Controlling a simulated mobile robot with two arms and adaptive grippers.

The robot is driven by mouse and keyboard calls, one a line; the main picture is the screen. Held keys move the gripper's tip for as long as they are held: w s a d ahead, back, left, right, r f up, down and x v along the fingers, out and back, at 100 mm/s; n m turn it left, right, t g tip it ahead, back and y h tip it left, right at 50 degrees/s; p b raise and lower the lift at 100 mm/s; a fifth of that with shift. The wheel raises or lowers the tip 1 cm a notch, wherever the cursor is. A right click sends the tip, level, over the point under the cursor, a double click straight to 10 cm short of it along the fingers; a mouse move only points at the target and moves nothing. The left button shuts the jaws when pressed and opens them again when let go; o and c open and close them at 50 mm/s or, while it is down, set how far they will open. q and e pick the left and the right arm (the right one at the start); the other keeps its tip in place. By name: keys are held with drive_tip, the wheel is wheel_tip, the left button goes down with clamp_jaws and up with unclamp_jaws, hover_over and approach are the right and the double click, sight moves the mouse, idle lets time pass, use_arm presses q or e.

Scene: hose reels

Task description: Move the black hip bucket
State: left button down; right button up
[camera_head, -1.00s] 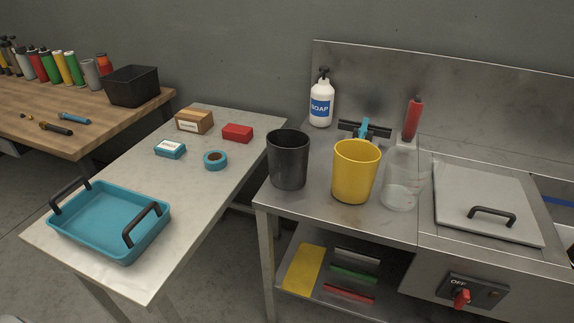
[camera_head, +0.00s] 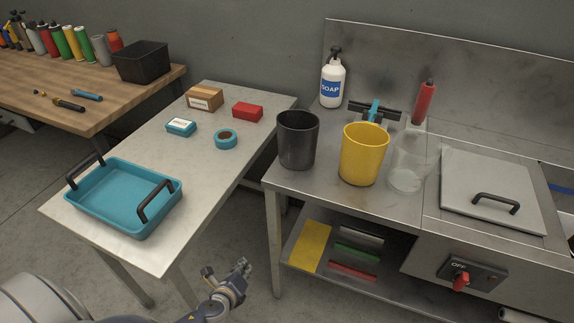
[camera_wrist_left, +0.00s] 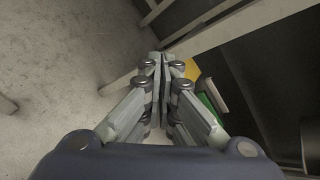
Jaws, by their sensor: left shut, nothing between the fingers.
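The black bucket (camera_head: 297,140) stands upright near the left front corner of the steel counter (camera_head: 322,187), just left of a yellow bucket (camera_head: 363,155). My left gripper (camera_head: 243,267) is low in front of the gap between the two tables, below and in front of the black bucket, and apart from it. In the left wrist view its fingers (camera_wrist_left: 160,62) are closed together with nothing between them. The wrist view shows floor and table framing, not the bucket. My right gripper is not in view.
A clear container (camera_head: 407,165) with a red-handled tool stands right of the yellow bucket. A soap bottle (camera_head: 333,80) is behind. The light table (camera_head: 215,165) at left holds a blue tray (camera_head: 110,212), small boxes and tape. Its middle right part is clear.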

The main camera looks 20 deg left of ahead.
use_arm(q)
drive_tip(key=w+d+r+m+t, duration=0.1)
drive_tip(key=w+r+m+t, duration=0.15)
drive_tip(key=r, duration=0.45)
drive_tip(key=w+d+r+m+t, duration=0.1)
drive_tip(key=w+d+r+m, duration=0.2)
drive_tip(key=r, duration=0.5)
drive_tip(key=m+t+h+p, duration=0.1)
drive_tip(key=m+t+h, duration=0.15)
drive_tip(key=m, duration=0.35)
approach(291, 163)
drive_tip(key=shift+t+y, duration=0.25)
drive_tip(key=shift+t, duration=0.15)
drive_tip(key=w+p, duration=0.1)
drive_tip(key=w, duration=0.2)
drive_tip(key=w+p, duration=0.1)
drive_tip(key=w, duration=0.3)
drive_tip(key=shift+f, duration=0.25)
drive_tip(key=shift+w+b, duration=0.75)
drive_tip(key=shift+w, duration=1.25)
drive_tip(key=shift+a, duration=0.1)
drive_tip(key=shift+s, duration=0.1)
